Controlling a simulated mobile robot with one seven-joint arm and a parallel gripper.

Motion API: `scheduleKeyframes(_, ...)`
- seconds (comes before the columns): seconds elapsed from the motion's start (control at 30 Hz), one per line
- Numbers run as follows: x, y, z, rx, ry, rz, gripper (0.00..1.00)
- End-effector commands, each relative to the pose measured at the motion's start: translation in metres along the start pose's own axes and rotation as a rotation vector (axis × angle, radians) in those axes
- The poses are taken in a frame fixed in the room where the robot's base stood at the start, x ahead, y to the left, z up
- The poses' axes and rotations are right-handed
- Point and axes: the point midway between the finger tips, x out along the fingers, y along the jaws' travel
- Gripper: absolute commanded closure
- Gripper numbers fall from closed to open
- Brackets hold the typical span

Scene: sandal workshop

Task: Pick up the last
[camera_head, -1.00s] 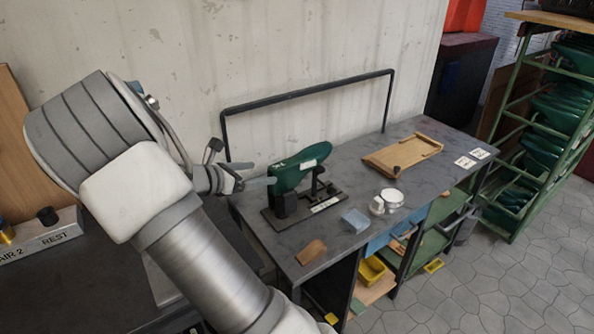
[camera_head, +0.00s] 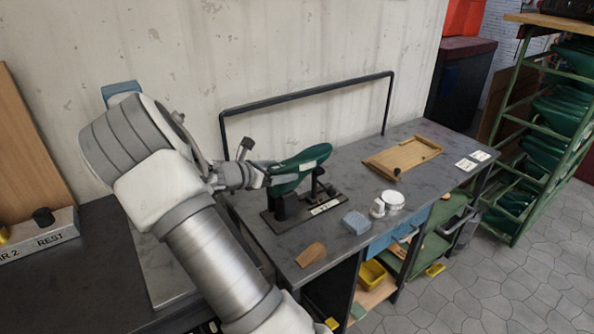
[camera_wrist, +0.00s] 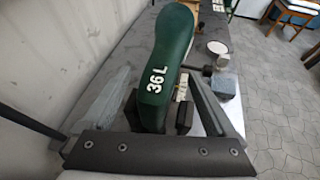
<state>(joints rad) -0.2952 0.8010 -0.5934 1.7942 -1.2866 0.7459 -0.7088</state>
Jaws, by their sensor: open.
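The last is a dark green foot form (camera_head: 297,168) standing on a black stand (camera_head: 303,210) on the grey bench. In the wrist view the last (camera_wrist: 168,70) carries the white mark "36 L" and lies between my two spread fingers. My gripper (camera_head: 270,176) is open at the left end of the last. In the wrist view my gripper (camera_wrist: 160,108) has a finger on each side of the last, with a gap visible at the left. Whether the right finger touches it I cannot tell.
On the bench (camera_head: 345,258) are a wooden tray (camera_head: 403,156), a white round tin (camera_head: 392,198), a light blue block (camera_head: 356,222) and a brown wooden block (camera_head: 311,254). A black rail (camera_head: 305,92) runs behind. A green rack (camera_head: 545,130) stands right.

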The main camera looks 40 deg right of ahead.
Motion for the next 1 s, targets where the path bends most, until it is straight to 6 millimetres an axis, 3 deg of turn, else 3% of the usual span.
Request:
scheduleKeyframes(0.07, -0.0003, -0.0002, 0.0001, 0.000, 0.000, 0.000, 0.14)
scheduleKeyframes(0.53, -0.0005, -0.0002, -0.0001, 0.000, 0.000, 0.000, 0.98)
scheduleKeyframes(1.0, -0.0005, 0.0003, 0.0012, 0.001, -0.002, 0.000, 1.00)
